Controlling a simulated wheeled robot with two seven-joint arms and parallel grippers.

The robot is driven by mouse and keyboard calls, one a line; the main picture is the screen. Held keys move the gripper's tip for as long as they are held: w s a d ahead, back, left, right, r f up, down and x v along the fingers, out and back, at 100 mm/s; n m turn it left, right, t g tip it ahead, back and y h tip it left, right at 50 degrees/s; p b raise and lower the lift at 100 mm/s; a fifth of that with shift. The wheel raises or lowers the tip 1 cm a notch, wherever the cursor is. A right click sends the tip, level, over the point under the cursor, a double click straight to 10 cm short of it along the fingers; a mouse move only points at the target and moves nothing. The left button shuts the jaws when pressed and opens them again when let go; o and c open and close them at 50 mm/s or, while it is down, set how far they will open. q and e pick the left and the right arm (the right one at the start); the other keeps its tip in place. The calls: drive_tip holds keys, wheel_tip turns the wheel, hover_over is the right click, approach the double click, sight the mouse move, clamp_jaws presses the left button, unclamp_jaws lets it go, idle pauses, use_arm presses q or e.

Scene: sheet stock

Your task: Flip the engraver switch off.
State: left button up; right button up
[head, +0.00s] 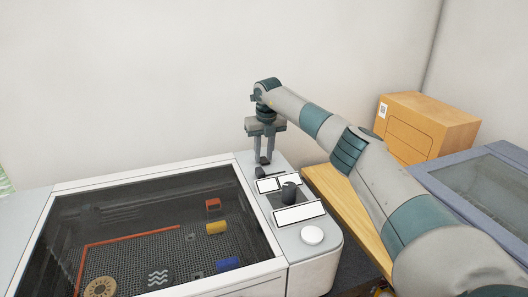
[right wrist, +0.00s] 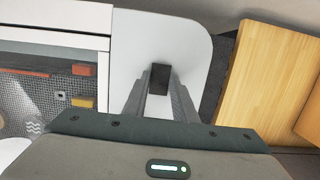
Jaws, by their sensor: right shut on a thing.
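The engraver (head: 150,176) has a glass lid and a pale control panel (head: 325,258) on its right side. The engraver switch, a small dark block at the rear of the panel, shows between my fingertips in the right wrist view (right wrist: 160,77). My right gripper (head: 264,158) points down over the rear of the panel and is shut on this switch; the gripper also shows in the right wrist view (right wrist: 160,90). The fingers partly cover the switch, and I cannot tell its on or off position. My left gripper is not in view.
A dark knob (head: 289,193) stands between white labels on the panel, with a white round button (head: 312,235) in front. Small coloured pieces lie under the lid. An orange box (head: 425,127) stands on a wooden surface (head: 345,206) to the right, near a grey-blue lidded case (head: 455,178).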

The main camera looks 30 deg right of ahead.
sight(266, 162)
drive_tip(key=shift+w, duration=0.1)
drive_tip(key=shift+r, duration=0.1)
idle(0.3)
drive_tip(key=o, duration=1)
drive_tip(key=shift+o, duration=0.2)
drive_tip(key=shift+r, duration=0.55)
wheel_tip(266, 162, up, 16)
drive_tip(key=s+b, duration=0.2)
drive_tip(key=b, duration=0.3)
drive_tip(key=shift+s+a, duration=0.15)
drive_tip(key=shift+a, duration=0.1)
